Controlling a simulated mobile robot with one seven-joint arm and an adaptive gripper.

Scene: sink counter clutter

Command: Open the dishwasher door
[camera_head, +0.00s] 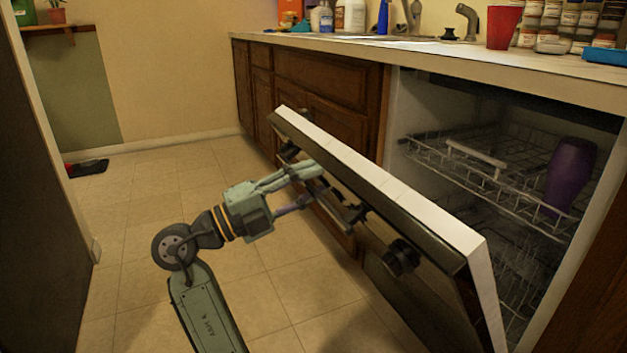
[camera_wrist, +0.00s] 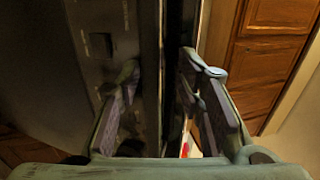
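The dishwasher door (camera_head: 375,195) is partly open, tilted outward with its white top edge (camera_head: 390,190) toward the upper side. Dark knobs and a handle (camera_head: 345,207) sit on its front face. My gripper (camera_head: 310,187) is at the door's front face, near its far left end, with its fingers apart. In the wrist view the fingers (camera_wrist: 160,95) stand apart, with the dark door panel (camera_wrist: 105,45) behind the left finger and a dark vertical edge between them. I cannot tell whether either finger touches the door.
The dishwasher's racks (camera_head: 490,170) show inside, with a purple item (camera_head: 570,175) in the upper one. Wooden cabinets (camera_head: 320,85) stand left of the opening. The counter (camera_head: 450,58) holds a red cup (camera_head: 503,27) and several jars.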

